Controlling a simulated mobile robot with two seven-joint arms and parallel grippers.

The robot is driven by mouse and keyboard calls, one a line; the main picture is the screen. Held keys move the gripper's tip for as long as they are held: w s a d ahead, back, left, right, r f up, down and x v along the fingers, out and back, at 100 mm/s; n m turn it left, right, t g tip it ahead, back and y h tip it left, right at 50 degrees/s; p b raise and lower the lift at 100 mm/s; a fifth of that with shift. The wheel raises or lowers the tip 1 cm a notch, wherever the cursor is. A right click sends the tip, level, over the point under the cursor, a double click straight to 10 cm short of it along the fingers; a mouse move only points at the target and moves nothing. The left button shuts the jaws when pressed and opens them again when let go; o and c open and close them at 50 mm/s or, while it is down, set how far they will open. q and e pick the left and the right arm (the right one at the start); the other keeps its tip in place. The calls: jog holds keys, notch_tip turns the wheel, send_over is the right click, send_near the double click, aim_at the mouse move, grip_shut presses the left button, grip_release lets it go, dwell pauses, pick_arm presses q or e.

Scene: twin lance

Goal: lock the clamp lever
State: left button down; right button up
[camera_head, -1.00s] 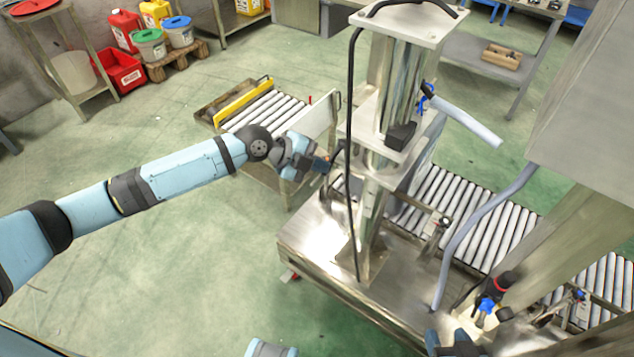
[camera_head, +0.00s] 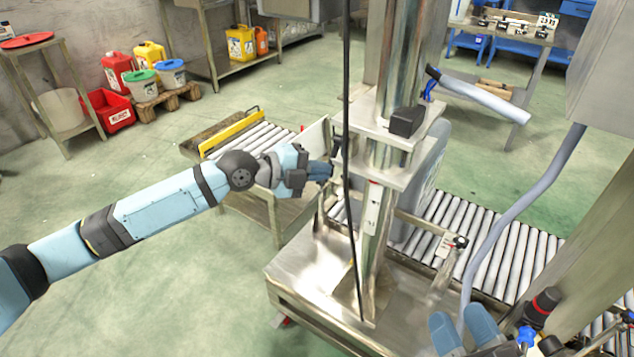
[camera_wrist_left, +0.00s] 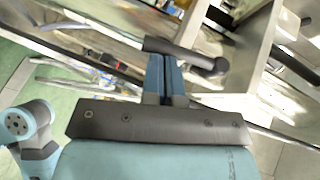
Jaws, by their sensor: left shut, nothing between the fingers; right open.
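The clamp lever shows in the left wrist view as a dark, round handle bar (camera_wrist_left: 185,56) with a bent end at the right. In the head view it is mostly hidden beside the carriage on the steel column. My left gripper (camera_head: 328,172) is shut and empty at the left side of the carriage. In the left wrist view its blue fingertips (camera_wrist_left: 163,62) are together right at the bar; I cannot tell whether they touch it. My right gripper (camera_head: 464,318) is open at the bottom of the head view, in front of the machine base.
The column (camera_head: 382,75) carries a black block (camera_head: 406,120) and a grey lance tube (camera_head: 485,95). A black cable (camera_head: 347,100) hangs in front of the column. A roller conveyor (camera_head: 500,245) runs behind. A hose (camera_head: 525,205) is at the right. Green floor is free at the left.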

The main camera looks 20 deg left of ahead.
pick_arm(q)
jog(key=shift+w+d+f+b, duration=0.2)
jog(key=shift+w+f+b, duration=0.3)
jog(key=shift+b, duration=0.55)
pick_arm(e)
jog(key=shift+g, duration=0.9)
jog(key=shift+a+f, duration=0.2)
jog(key=shift+f, duration=2)
pick_arm(q)
jog(key=shift+s, duration=0.1)
pick_arm(e)
jog(key=shift+r, duration=0.1)
